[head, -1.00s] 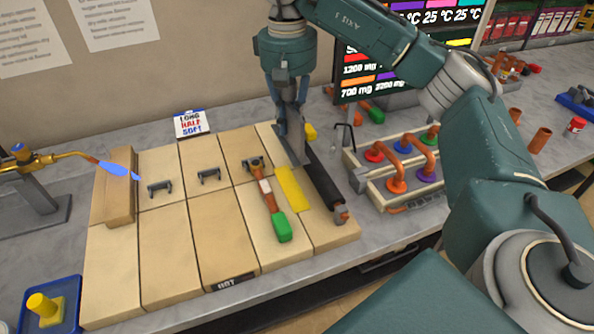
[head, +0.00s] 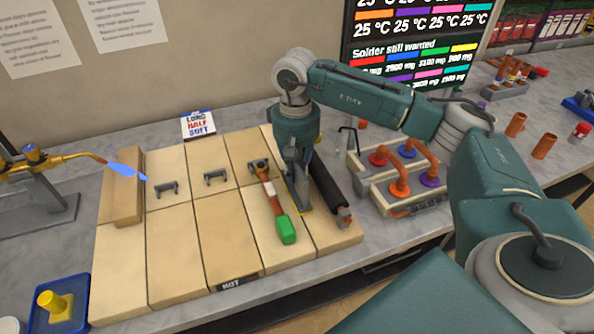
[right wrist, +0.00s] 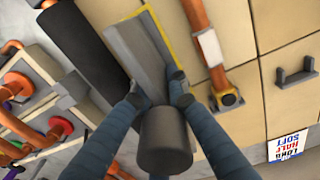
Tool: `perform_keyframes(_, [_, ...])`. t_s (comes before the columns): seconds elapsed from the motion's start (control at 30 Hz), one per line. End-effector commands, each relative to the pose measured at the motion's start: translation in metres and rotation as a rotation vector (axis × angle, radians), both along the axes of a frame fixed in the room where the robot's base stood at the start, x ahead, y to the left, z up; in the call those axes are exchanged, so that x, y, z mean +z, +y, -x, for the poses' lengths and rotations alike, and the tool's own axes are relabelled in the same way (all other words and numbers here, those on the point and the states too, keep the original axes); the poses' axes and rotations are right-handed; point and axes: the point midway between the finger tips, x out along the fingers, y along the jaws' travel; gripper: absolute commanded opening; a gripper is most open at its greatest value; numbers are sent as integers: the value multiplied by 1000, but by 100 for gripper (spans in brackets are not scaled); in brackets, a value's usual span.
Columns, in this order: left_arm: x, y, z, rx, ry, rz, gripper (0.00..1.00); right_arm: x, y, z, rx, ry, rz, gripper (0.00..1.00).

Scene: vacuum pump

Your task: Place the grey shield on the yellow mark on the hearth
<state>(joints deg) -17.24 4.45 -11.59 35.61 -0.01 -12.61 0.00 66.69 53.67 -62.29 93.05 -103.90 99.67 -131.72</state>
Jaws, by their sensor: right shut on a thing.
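The grey shield (head: 302,197) is an angled grey plate held upright-looking in my right gripper (head: 296,158). It lies over the yellow mark (right wrist: 167,48), covering most of it. A yellow border shows along the shield's right side and far end in the right wrist view, where the grey plate (right wrist: 138,52) is clear. My right gripper's fingers (right wrist: 158,95) are shut on it, with a dark grey round knob between them. I cannot tell whether the shield touches the hearth (head: 172,265), a bed of tan bricks. My left gripper is not in view.
A black cylinder (head: 326,187) lies close right of the shield. A copper pipe piece with a green end (head: 286,230) lies close left. A torch with a blue flame (head: 122,168) points over the hearth's left side. A pipe fixture (head: 400,205) stands to the right.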

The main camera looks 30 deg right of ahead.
Motion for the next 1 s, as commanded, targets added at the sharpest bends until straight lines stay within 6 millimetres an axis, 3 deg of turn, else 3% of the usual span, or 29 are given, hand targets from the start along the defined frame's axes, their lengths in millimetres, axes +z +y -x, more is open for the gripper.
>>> perform_keyframes(0.27, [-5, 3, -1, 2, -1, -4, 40, -4, 0, -1, -1, -2, -1, 0])
perform_keyframes(0.3, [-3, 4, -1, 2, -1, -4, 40, -3, 0, 0, 0, 0, -1, 22])
perform_keyframes(0.37, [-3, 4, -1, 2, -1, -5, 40, -2, 0, 0, 0, 0, 0, 33])
perform_keyframes(0.77, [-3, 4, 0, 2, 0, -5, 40, 4, 1, -1, 0, -2, -1, 33])
perform_keyframes(1.0, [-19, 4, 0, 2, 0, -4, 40, 48, 2, -2, 0, -8, -1, 33])
